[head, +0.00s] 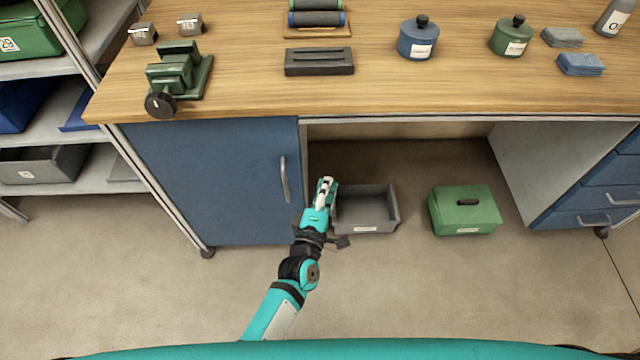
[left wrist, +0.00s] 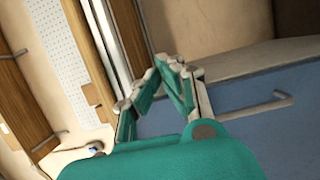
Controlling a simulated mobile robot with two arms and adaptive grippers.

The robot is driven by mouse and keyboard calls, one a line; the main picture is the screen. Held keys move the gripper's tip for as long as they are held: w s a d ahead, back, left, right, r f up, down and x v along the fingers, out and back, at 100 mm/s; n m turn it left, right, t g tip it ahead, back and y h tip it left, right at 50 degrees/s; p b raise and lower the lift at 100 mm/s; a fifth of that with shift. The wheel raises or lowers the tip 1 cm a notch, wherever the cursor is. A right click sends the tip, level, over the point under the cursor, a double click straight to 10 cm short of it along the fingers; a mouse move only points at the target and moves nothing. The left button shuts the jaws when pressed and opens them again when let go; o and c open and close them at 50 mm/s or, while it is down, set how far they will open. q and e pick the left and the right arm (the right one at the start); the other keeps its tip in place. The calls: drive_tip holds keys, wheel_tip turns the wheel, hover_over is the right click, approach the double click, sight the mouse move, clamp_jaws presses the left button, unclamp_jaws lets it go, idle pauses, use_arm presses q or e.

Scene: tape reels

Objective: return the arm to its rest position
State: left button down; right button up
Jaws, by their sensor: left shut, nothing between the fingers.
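My left arm reaches up from the bottom of the head view, and its gripper (head: 325,183) is in front of the workbench, between the blue cabinet door and the grey bin. The gripper is shut and empty. In the left wrist view its fingers (left wrist: 168,68) converge at their tips with nothing between them. The blue cabinet door (left wrist: 245,112) and its handle show to the right of the fingers there. My right gripper is in neither view.
The wooden workbench (head: 240,85) spans the head view above the arm. An open grey bin (head: 393,208) stands on the floor beside the gripper, with a green box (head: 465,212) to its right. A blue cabinet (head: 200,180) is to the left. The floor in front is clear.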

use_arm(q)
drive_tip(key=s+a+f+m+g+y+p, duration=0.1)
drive_tip(key=s+a+f+m+g, duration=0.2)
drive_tip(key=s+f, duration=0.45)
drive_tip(key=s+a+f+m+g+p, duration=0.1)
drive_tip(key=s+a+f+m+g, duration=0.25)
drive_tip(key=f, duration=0.75)
drive_tip(key=s+a+f+m+g+y, duration=0.1)
drive_tip(key=s+a+f+m+g, duration=0.2)
drive_tip(key=s+f, duration=0.5)
drive_tip(key=s+a+f+m+g+y, duration=0.1)
drive_tip(key=s+a+f, duration=0.3)
drive_tip(key=s, duration=0.4)
drive_tip(key=s+a+f+m+g+y+p, duration=0.1)
drive_tip(key=s+a+f+m+g, duration=0.2)
drive_tip(key=s+a, duration=0.4)
drive_tip(key=s+a+f+m+g+y+p, duration=0.1)
drive_tip(key=s+a+f+m+g, duration=0.1)
drive_tip(key=s, duration=0.8)
drive_tip(key=a+f+m, duration=0.1)
drive_tip(key=a+f, duration=0.1)
drive_tip(key=a, duration=0.1)
drive_tip(key=shift+s+a+f+g, duration=0.2)
drive_tip(key=shift+a+f+g, duration=0.1)
drive_tip(key=shift+g, duration=0.05)
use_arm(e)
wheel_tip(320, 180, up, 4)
use_arm(q)
drive_tip(key=shift+m, duration=0.25)
